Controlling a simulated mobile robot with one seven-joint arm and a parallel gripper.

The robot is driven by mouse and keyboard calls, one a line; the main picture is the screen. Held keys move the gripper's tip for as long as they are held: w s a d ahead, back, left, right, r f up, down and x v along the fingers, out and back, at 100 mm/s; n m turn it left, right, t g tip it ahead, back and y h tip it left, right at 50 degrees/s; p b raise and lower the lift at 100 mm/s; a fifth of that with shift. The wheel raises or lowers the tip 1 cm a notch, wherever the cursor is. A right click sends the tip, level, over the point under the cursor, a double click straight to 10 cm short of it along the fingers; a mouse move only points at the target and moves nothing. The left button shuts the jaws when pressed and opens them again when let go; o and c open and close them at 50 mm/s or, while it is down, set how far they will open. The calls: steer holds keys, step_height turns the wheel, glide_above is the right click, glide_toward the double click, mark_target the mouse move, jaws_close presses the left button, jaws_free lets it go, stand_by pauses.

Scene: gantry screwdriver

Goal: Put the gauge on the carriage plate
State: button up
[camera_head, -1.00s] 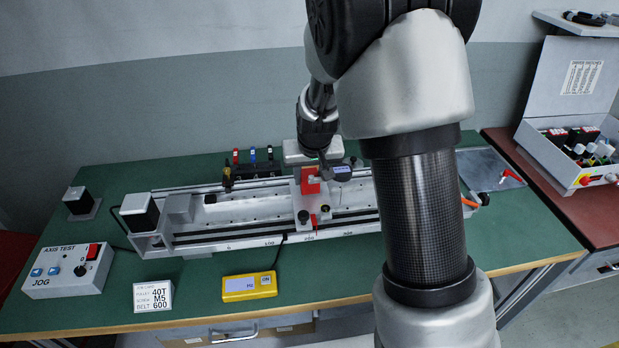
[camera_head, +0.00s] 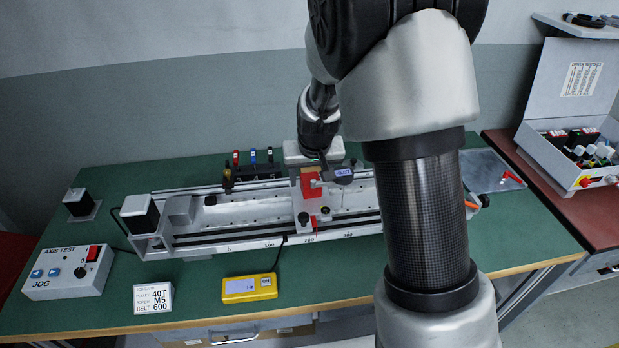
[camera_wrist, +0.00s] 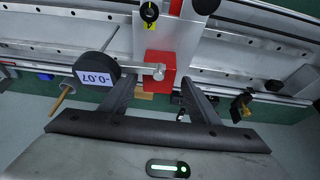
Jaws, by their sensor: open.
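The gauge has a red block (camera_head: 312,188) and a dark round dial (camera_head: 343,173) joined by a short silver rod. The red block is on the pale carriage plate (camera_head: 297,203), at its far part; the dial sticks out to the right. In the wrist view, the red block (camera_wrist: 160,72) lies just beyond and between my fingertips, and the dial (camera_wrist: 97,68) reads -0.07 at the left. My gripper (camera_wrist: 157,88) is open, its two dark fingers apart with nothing clamped between them. In the head view, the fingers are largely hidden behind the gauge.
The carriage sits on a long rail (camera_head: 220,240) across the green bench (camera_head: 110,185). Several upright tools (camera_head: 253,158) stand behind it. A yellow meter (camera_head: 249,288), a label card (camera_head: 153,298) and a jog box (camera_head: 68,274) lie in front. A grey plate (camera_head: 485,172) is at right.

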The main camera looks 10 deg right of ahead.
steer(key=s+d+r+p, duration=0.1)
steer(key=s+d+r, duration=0.1)
steer(key=s+r, duration=1.65)
steer(key=s+d+r+t, duration=0.1)
steer(key=s+r, duration=0.2)
steer(key=s, duration=0.7)
steer(key=shift+d, duration=0.4)
steer(key=shift+s+r, duration=0.1)
